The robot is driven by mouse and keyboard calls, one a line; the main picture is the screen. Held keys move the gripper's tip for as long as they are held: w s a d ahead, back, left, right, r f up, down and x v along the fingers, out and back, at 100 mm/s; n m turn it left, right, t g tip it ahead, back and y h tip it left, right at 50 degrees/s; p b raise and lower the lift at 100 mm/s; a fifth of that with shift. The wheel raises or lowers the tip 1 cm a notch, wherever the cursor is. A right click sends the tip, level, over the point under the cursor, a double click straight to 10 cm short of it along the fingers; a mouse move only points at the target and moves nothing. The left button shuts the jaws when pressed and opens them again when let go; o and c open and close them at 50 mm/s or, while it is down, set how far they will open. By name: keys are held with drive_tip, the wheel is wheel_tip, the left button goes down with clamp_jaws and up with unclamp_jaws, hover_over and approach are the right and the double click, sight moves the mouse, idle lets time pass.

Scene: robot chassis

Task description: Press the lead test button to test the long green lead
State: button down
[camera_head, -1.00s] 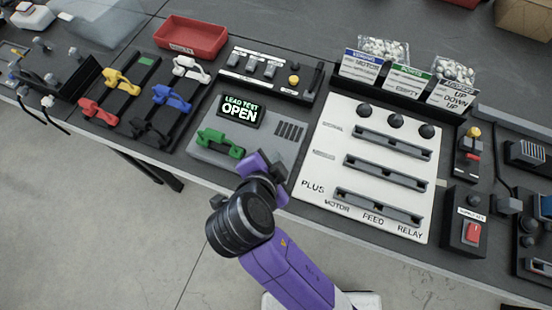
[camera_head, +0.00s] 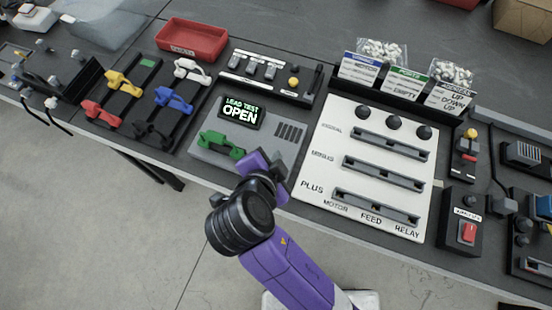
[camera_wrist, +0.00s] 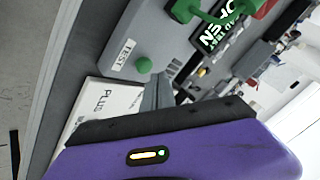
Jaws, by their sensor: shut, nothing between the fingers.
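The grey lead tester (camera_head: 205,152) sits near the bench's front edge. Its display (camera_head: 241,111) reads "LEAD TEST OPEN". A green lead (camera_head: 222,146) lies across the tester's front left and shows at the top of the wrist view (camera_wrist: 182,10). In the wrist view a round green button (camera_wrist: 144,65) stands beside a "TEST" label (camera_wrist: 123,54). My gripper (camera_head: 268,164) is over the tester's front right corner and hides the button in the head view. It is shut and empty. In the wrist view its grey fingertips (camera_wrist: 155,92) are close beside the button; contact cannot be told.
A white board (camera_head: 330,150) with slots and black knobs stands right of the tester. A rack of coloured leads (camera_head: 172,98) is at left. A switch panel (camera_head: 270,72) and red tray (camera_head: 192,40) are behind. A red-button box (camera_head: 466,232) is far right.

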drive_tip(key=shift+r, duration=0.15)
wheel_tip(320, 180, up, 5)
drive_tip(key=p, duration=0.4)
idle(0.9)
drive_tip(key=w+a+r+n+t+y, duration=0.25)
drive_tip(key=a+r+n+y, duration=0.2)
drive_tip(key=a+n, duration=0.3)
drive_tip(key=s+d+r+n+t+h, duration=0.1)
drive_tip(key=s+d+n, duration=0.1)
drive_tip(key=s+d, duration=1.1)
drive_tip(key=s+d+r+n+t+h, duration=0.1)
drive_tip(key=s+d+r+n+t, duration=0.1)
drive_tip(key=s+d, duration=1.1)
drive_tip(key=shift+s+d, duration=0.25)
drive_tip(key=shift+d, duration=0.95)
